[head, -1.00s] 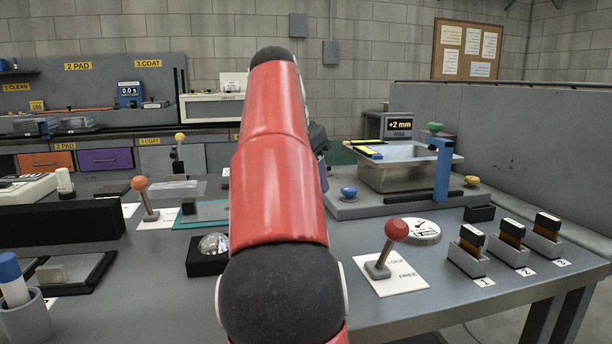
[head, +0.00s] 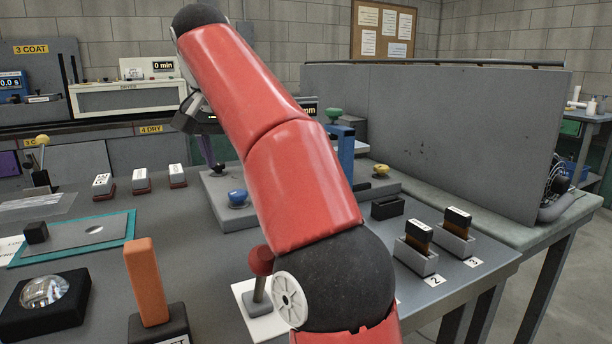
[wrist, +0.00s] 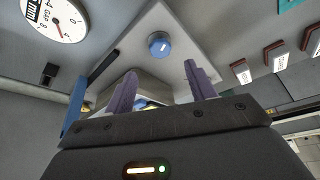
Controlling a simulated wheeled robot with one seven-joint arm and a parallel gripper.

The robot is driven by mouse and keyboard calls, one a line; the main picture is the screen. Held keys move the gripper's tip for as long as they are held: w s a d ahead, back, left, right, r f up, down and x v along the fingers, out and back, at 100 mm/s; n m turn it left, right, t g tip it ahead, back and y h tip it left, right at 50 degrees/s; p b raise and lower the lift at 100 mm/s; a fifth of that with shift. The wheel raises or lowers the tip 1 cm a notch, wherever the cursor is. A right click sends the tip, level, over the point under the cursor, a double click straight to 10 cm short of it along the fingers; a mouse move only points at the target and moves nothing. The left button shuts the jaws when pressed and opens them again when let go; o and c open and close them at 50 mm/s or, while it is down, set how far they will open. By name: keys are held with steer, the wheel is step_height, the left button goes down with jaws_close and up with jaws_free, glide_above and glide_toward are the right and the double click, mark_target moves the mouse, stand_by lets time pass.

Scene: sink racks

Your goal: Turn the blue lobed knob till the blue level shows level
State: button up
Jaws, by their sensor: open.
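The blue lobed knob (head: 237,198) stands on the front left corner of a grey base plate (head: 215,184). In the wrist view the blue knob (wrist: 159,45) shows a white mark on top and lies beyond the fingertips, roughly between them in the picture. My gripper (wrist: 161,84) has two purple fingers spread apart with nothing between them. I cannot make out the blue level; my arm hides much of the base plate.
A yellow knob (head: 381,171), a green knob (head: 334,114) and a blue upright (head: 343,148) stand behind my arm. A red-balled lever (head: 261,262) is near the arm. White-topped blocks (head: 140,181) stand left of the plate. A round dial (wrist: 55,18) shows in the wrist view.

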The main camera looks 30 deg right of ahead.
mark_target(238, 192)
steer(key=shift+x, duration=3.85)
steer(key=shift+w, duration=0.1)
steer(key=c, duration=1)
steer(key=shift+o, duration=0.2)
steer(key=shift+w+a+m+h, duration=0.15)
steer(key=shift+m+h, duration=0.15)
steer(key=shift+m, duration=0.7)
steer(key=shift+m+g+h, duration=0.4)
steer(key=shift+m+g, duration=0.1)
steer(key=shift+m, duration=0.7)
